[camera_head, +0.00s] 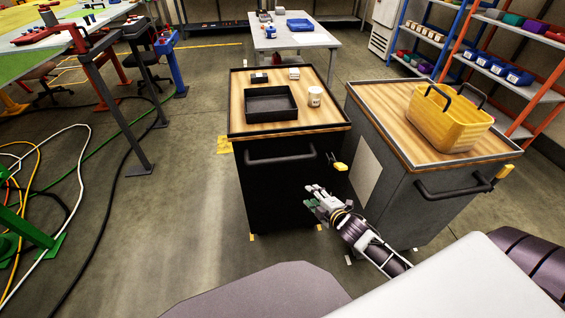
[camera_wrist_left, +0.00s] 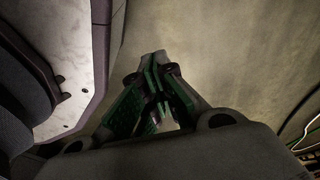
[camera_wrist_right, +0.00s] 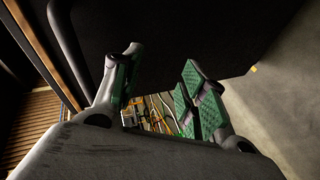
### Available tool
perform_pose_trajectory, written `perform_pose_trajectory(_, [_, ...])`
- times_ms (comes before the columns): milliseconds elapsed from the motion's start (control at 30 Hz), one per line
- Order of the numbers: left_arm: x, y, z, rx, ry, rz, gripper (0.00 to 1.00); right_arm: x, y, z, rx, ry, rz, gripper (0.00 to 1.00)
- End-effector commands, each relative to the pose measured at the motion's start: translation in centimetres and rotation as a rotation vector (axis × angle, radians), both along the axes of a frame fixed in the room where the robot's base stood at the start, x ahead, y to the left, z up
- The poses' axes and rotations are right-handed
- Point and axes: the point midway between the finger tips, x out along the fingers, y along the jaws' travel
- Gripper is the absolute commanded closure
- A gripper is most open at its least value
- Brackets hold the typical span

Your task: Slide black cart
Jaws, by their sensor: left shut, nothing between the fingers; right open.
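The black cart (camera_head: 265,195) stands in the middle of the head view. Its wooden top has a dark rim, and a dark bar handle (camera_head: 280,157) runs across its near face. My right gripper (camera_head: 313,197) is open and empty in front of the cart's lower right side, below handle height. In the right wrist view its spread fingers (camera_wrist_right: 163,75) face the dark cart panel (camera_wrist_right: 185,35), with a bar at the upper left. My left gripper (camera_wrist_left: 160,85) shows only in the left wrist view. It is shut and empty over bare floor.
A grey cart (camera_head: 428,185) with a yellow basket (camera_head: 450,122) stands close on the right. A white table (camera_head: 295,40) stands behind. Floor to the left is open, with cables (camera_head: 80,200) farther left.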

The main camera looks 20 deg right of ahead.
Motion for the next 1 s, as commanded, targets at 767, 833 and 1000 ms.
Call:
perform_pose_trajectory(767, [2.1,-1.2,1.1,-0.013,-0.015,0.003,1.00,0.1,4.5,11.8,-0.160,-0.212,0.144,0.57])
perform_pose_trajectory(833, [2.1,-1.2,1.1,-0.013,-0.015,0.003,1.00,0.1,4.4,11.8,-0.160,-0.212,0.144,0.57])
perform_pose_trajectory(1000, [2.1,-1.3,1.1,-0.013,-0.015,0.003,1.00,0.2,4.5,11.8,-0.159,-0.212,0.144,0.57])
